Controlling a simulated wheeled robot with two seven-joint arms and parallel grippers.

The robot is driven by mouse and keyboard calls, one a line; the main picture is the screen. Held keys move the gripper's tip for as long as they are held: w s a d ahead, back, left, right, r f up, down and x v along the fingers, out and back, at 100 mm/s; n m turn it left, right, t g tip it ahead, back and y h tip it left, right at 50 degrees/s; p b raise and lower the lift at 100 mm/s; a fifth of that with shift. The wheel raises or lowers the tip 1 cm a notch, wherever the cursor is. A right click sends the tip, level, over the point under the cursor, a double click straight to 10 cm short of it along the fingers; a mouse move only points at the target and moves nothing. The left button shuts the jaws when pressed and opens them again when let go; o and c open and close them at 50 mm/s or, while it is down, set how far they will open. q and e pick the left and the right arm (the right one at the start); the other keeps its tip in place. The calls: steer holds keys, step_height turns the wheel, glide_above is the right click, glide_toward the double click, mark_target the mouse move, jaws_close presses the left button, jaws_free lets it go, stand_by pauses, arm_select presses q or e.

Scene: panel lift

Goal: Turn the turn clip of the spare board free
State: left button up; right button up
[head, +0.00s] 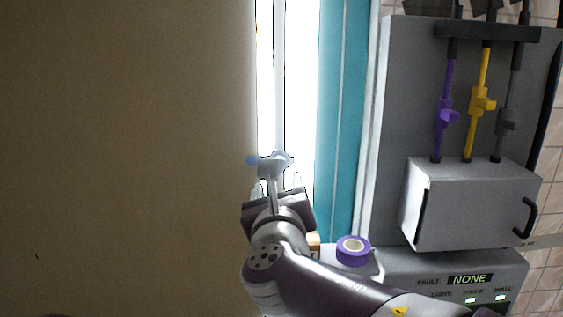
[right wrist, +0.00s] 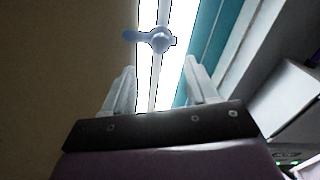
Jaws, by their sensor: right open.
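The turn clip (head: 270,162) is a small pale blue piece with a round hub and wings, on a bright white upright strip. Its left wing reaches over the right edge of a large plain brown board (head: 120,150), which I take for the spare board. The clip also shows in the right wrist view (right wrist: 155,39), beyond my fingertips. My right gripper (head: 277,184) is just below the clip in the head view. In the right wrist view its two fingers (right wrist: 159,75) stand apart with nothing between them. My left gripper is not in view.
A teal strip (head: 342,120) runs right of the bright gap. Further right is a grey panel with purple, yellow and grey valves and a white box (head: 470,205). A purple tape roll (head: 352,251) lies on the ledge below, right of my wrist.

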steer(key=w+p, duration=0.2)
steer(key=w, duration=0.6)
steer(key=shift+w, duration=0.4)
steer(key=shift+d+f, duration=0.1)
steer(key=shift+d, duration=0.05)
steer(key=shift+w, duration=0.1)
steer(key=c, duration=1.1)
